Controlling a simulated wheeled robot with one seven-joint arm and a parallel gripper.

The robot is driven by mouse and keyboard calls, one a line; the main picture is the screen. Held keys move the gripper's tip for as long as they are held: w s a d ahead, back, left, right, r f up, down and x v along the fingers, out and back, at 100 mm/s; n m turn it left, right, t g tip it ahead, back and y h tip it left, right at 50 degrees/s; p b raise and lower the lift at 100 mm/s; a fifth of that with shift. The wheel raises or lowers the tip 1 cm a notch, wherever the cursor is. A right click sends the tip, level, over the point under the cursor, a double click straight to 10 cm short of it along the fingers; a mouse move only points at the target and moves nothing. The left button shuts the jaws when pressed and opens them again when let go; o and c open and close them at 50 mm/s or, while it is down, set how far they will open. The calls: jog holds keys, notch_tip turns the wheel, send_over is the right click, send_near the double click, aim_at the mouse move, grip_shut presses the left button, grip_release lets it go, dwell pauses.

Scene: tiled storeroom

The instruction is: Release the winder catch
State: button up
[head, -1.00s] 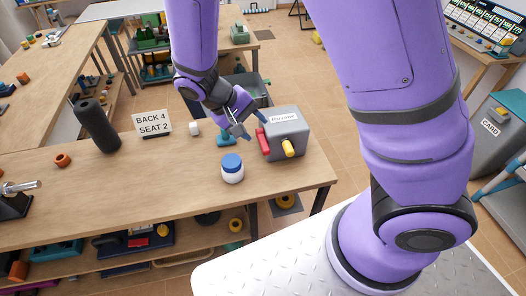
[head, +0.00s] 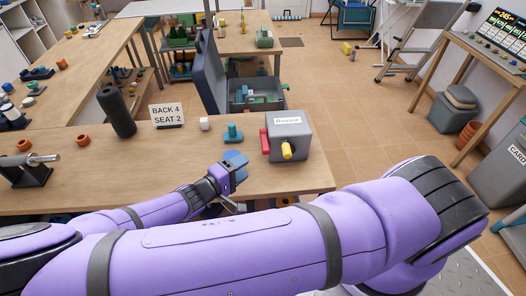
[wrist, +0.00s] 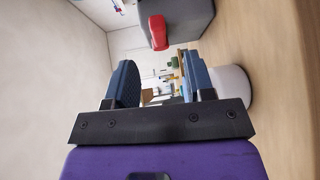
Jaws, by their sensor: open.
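The grey box (head: 289,128) with a white label stands near the table's right end, its label too blurred to read surely. A red lever (head: 265,142) is on its left side and a yellow knob (head: 287,151) on its front. I cannot tell which part is the catch. My gripper (head: 238,164) is low over the table, in front and left of the box. In the wrist view my gripper (wrist: 162,82) is open and empty, with the red lever (wrist: 158,32) ahead, apart from the fingers. A white round jar (wrist: 236,86) is beside the right finger; the head view mostly hides it.
A blue-green T-shaped piece (head: 233,133) and a white cube (head: 205,124) stand left of the box. Farther left are a sign (head: 167,114), "BACK 4 SEAT 2", and a dark cylinder (head: 117,112). An open crate (head: 255,94) stands behind the table.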

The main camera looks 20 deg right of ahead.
aim_at(265, 141)
jog(key=shift+a+f+n+t, duration=0.2)
jog(key=shift+n+t, duration=0.05)
jog(key=shift+t, duration=0.35)
jog(key=shift+a+f+n+t, duration=0.15)
jog(key=shift+a+n+t, duration=0.1)
jog(key=shift+t, duration=0.35)
jog(key=x, duration=1)
jog(key=shift+w+d+r, duration=0.1)
jog(key=shift+w+d, duration=0.05)
jog(key=shift+d, duration=0.2)
grip_shut()
